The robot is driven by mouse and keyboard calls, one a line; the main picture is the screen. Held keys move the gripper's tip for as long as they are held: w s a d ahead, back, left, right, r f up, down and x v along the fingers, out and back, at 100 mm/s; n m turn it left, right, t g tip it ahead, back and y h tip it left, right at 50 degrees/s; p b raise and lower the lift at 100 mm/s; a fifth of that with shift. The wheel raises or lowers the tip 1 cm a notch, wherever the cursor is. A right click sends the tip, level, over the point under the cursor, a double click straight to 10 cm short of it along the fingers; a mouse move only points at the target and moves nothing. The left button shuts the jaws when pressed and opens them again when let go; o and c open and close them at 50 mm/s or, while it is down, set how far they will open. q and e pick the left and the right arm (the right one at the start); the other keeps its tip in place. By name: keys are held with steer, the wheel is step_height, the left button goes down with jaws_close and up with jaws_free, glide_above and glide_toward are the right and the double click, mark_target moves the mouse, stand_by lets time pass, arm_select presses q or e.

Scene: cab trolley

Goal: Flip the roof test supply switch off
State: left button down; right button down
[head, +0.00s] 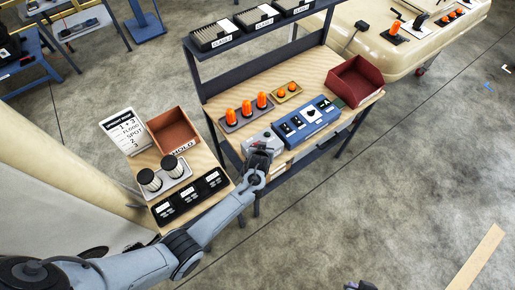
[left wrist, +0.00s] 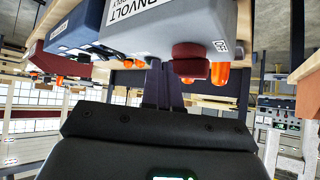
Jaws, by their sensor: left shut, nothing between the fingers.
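A light grey supply box (head: 261,137) stands at the front edge of the wooden bench, left of a blue switch panel (head: 307,121). In the left wrist view the grey box (left wrist: 180,28) looks upside down, with a partly cut-off label ending in "NVOLT" and a dark red knob (left wrist: 193,52). My left gripper (head: 262,150) is shut and empty, its fingertips close to the box's front. Whether they touch it I cannot tell. The gripper hides part of the box, and I cannot make out the switch lever. A dark tip at the bottom edge may be my right gripper (head: 360,285).
Three orange lamps (head: 246,107) stand behind the box, and a yellow block with small orange lamps (head: 286,91) is beside them. A red bin (head: 355,82) is at the right. A lower left shelf holds another bin (head: 173,131), spools and black switch units (head: 189,199).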

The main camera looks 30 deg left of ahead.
arm_select(q)
steer(key=shift+a, duration=0.2)
arm_select(e)
steer(key=shift+w, duration=0.1)
arm_select(q)
steer(key=shift+a, duration=0.55)
arm_select(e)
steer(key=shift+d+r, duration=0.1)
steer(key=shift+r, duration=0.05)
